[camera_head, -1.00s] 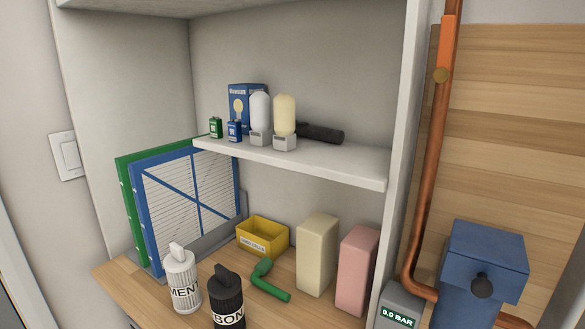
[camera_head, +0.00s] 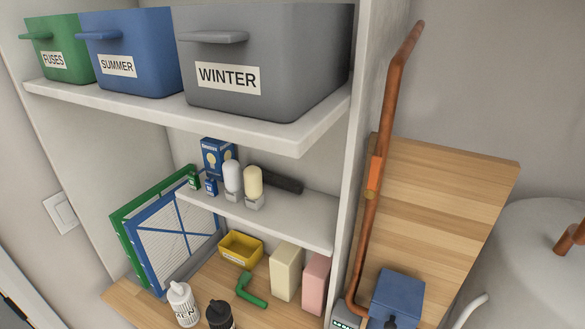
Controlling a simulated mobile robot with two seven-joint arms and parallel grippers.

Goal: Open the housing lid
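A blue box-shaped housing (camera_head: 398,291) is at the bottom right, in front of the wooden panel. Its flat top looks closed, and a dark knob (camera_head: 391,322) shows on its front at the picture's lower edge. Its lower part is cut off by the frame. A copper pipe (camera_head: 369,225) with an orange section runs down to its left. Neither of my grippers is in view.
A white shelf unit (camera_head: 318,132) stands left of the pipe, holding bins labelled FUSES, SUMMER and WINTER (camera_head: 262,65). Below are framed filters (camera_head: 170,232), bottles, a yellow tray (camera_head: 240,250) and blocks. A rounded pale tank (camera_head: 530,250) is at the right.

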